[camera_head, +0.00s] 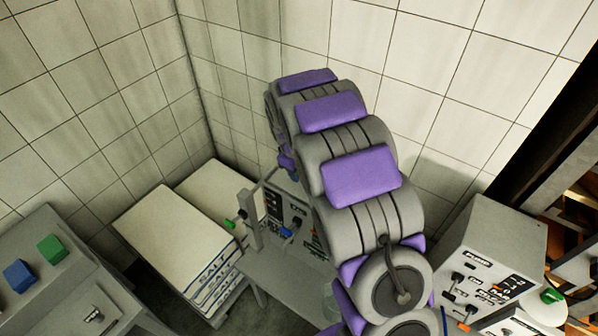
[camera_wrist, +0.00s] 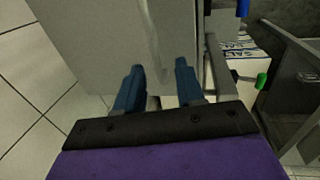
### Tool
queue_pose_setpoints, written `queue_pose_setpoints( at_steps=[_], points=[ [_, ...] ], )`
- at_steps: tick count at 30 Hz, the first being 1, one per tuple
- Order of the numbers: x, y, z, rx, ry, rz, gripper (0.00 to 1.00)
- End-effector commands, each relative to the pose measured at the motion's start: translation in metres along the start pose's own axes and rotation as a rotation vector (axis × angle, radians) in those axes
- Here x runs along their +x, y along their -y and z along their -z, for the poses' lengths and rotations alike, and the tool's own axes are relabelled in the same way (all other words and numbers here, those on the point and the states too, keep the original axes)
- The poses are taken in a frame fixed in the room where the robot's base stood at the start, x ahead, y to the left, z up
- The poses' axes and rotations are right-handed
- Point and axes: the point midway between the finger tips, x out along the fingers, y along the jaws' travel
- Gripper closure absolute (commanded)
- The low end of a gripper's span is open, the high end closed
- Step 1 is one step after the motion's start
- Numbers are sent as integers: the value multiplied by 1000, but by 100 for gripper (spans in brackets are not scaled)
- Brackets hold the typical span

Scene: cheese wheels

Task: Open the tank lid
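In the wrist view, my gripper (camera_wrist: 159,68) shows two blue fingers held apart, with a clear gap between them. A flat grey box-like surface (camera_wrist: 105,40) lies beyond the fingers. A thin pale bar (camera_wrist: 152,45) runs along it, in line with the gap; I cannot tell whether it lies between the fingers or beyond them. I cannot tell for certain which part is the tank lid. In the head view, a grey machine with a dark control panel (camera_head: 275,205) stands on a table, partly hidden by my purple and grey arm. My fingers are hidden there.
Pale stacked boxes (camera_head: 175,240) stand left of the table (camera_head: 270,275). A grey console with blue and green buttons (camera_head: 45,270) is at far left. A control box (camera_head: 495,240) stands at right. A green knob (camera_wrist: 262,80) and a grey frame bar (camera_wrist: 219,70) lie right of my fingers.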

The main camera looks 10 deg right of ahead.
Motion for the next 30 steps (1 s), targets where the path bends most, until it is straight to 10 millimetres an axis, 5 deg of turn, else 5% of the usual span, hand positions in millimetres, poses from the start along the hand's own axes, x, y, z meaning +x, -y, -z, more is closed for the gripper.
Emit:
queue_pose_setpoints(
  at_steps=[15, 27, 30],
  points=[
    [18, 0, 0, 0, 0, 0, 62],
    [18, 0, 0, 0, 0, 0, 99],
    [18, 0, -1, 0, 0, 1, 100]
  ],
)
